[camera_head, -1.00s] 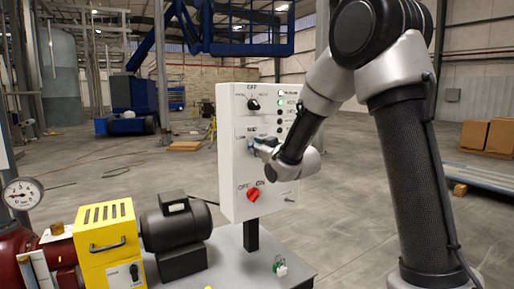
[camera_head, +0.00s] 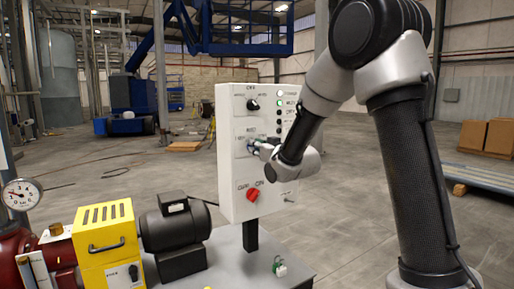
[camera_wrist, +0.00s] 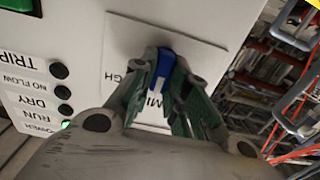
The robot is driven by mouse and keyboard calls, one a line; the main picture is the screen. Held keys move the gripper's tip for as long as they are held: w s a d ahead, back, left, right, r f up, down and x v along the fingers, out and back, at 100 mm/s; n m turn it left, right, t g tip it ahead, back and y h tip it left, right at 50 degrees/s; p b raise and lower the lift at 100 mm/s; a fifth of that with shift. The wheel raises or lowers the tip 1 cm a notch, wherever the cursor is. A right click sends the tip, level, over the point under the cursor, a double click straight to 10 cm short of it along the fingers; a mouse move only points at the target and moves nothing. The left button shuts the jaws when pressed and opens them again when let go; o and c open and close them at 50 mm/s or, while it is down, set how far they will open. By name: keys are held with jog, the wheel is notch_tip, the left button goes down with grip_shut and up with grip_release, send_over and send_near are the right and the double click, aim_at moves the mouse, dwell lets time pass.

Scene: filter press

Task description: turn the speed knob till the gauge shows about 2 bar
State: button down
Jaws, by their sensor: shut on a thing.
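The speed knob (camera_wrist: 163,68) is blue and sits on a light label plate on the control box. My gripper (camera_wrist: 166,85) is shut on it, with one finger on each side. In the head view my gripper (camera_head: 260,148) is at the middle of the box front and covers most of the knob. The gauge (camera_head: 21,194) is a round white dial at the far left. Its needle seems to point to the left and a little up, but the numbers are too small to read.
The control box (camera_head: 232,170) has a black selector (camera_head: 253,104) above and a red switch (camera_head: 253,195) below. Indicator lamps run down its right side; a green one (camera_wrist: 67,125) is lit. A yellow housing (camera_head: 105,240) and a dark motor (camera_head: 175,228) stand at the left.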

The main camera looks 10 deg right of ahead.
jog(key=c, duration=1.4)
grip_release()
jog(key=shift+w+r, duration=0.15)
jog(key=shift+r, duration=0.05)
jog(key=shift+f, duration=0.1)
jog(key=v, duration=1.2)
jog(key=shift+f, duration=0.1)
